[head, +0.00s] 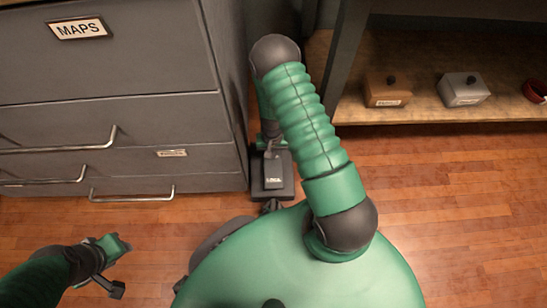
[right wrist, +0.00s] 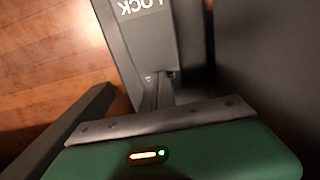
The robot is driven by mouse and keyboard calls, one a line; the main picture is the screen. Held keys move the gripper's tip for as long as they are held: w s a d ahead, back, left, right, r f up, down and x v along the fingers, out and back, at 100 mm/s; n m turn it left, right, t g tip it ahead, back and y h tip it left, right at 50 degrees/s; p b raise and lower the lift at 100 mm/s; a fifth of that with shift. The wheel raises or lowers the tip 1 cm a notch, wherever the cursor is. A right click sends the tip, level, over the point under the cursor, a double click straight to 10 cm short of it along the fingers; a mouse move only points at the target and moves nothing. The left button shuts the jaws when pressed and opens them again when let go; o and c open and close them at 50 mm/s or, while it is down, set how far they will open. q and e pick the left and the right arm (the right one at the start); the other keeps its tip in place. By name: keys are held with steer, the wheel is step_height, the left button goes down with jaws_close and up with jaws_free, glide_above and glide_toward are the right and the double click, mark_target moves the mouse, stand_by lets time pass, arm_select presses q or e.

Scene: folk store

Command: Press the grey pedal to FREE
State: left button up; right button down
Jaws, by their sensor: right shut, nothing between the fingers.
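The grey pedal (head: 273,168) sits on a dark base (head: 285,190) on the floor, between the cabinet and the shelf. Its small label is too small to read in the head view. In the right wrist view a grey surface (right wrist: 150,45) bears upside-down lettering reading LOCK. My right gripper (head: 270,141) is shut and empty at the far end of the pedal, partly hidden by my arm. In the right wrist view its fingers (right wrist: 157,92) point at the grey surface; contact cannot be told. My left gripper (head: 120,268) hangs at lower left, away from the pedal; its jaw gap is unclear.
A grey cabinet (head: 120,122) labelled MAPS, with protruding drawer handles, stands left of the pedal. A wooden shelf (head: 420,113) at right holds a brown box (head: 388,91), a grey box (head: 463,91) and a red round thing (head: 536,91). The floor below the shelf is clear.

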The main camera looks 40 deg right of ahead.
step_height(320, 180, up, 9)
steer(key=p, duration=0.8)
